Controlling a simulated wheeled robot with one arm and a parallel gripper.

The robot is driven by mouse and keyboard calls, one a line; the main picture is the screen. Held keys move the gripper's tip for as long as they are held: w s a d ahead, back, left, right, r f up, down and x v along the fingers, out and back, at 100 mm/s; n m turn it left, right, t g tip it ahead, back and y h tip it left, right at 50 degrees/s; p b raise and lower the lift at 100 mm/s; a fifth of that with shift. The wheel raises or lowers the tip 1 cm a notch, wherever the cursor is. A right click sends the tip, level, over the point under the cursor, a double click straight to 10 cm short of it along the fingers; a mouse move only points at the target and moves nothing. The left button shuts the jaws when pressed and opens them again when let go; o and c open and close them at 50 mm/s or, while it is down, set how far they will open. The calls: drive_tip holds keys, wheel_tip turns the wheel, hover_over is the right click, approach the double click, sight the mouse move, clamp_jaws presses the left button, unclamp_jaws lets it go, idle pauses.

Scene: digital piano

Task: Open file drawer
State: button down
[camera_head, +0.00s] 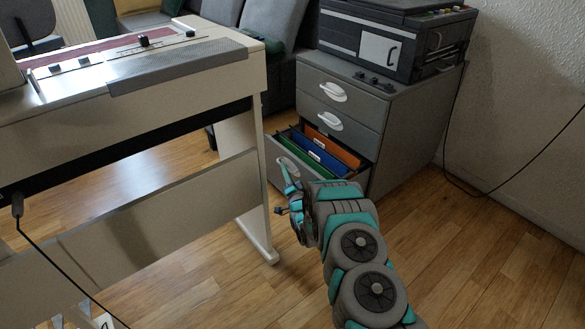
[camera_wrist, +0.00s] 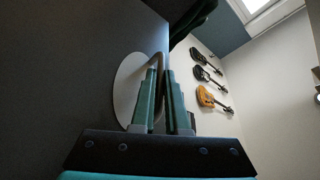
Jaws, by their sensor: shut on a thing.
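The file drawer (camera_head: 276,163) is the bottom drawer of the grey cabinet (camera_head: 415,140) and is pulled out part way. Hanging folders in orange (camera_head: 331,147), blue (camera_head: 318,156) and green show inside it. My gripper (camera_head: 287,172) is at the drawer's front, with my arm partly covering the front and its right side. In the wrist view my gripper (camera_wrist: 163,78) is shut on the handle (camera_wrist: 128,88), which has a pale round plate and a curved grip on the dark front. Part of the grip is hidden between the fingers.
The two upper drawers (camera_head: 338,92) are shut. A dark printer (camera_head: 395,40) stands on the cabinet. The white digital piano (camera_head: 180,75) stands close on the left, its end leg (camera_head: 243,165) near the drawer front. Wooden floor (camera_head: 480,250) is clear at the right; a cable hangs along the wall.

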drive_tip(key=shift+s+a, duration=0.55)
drive_tip(key=shift+a, duration=0.15)
drive_tip(key=shift+s+a, duration=0.5)
drive_tip(key=shift+a, duration=0.2)
drive_tip(key=c, duration=0.9)
unclamp_jaws()
drive_tip(key=shift+s, duration=0.15)
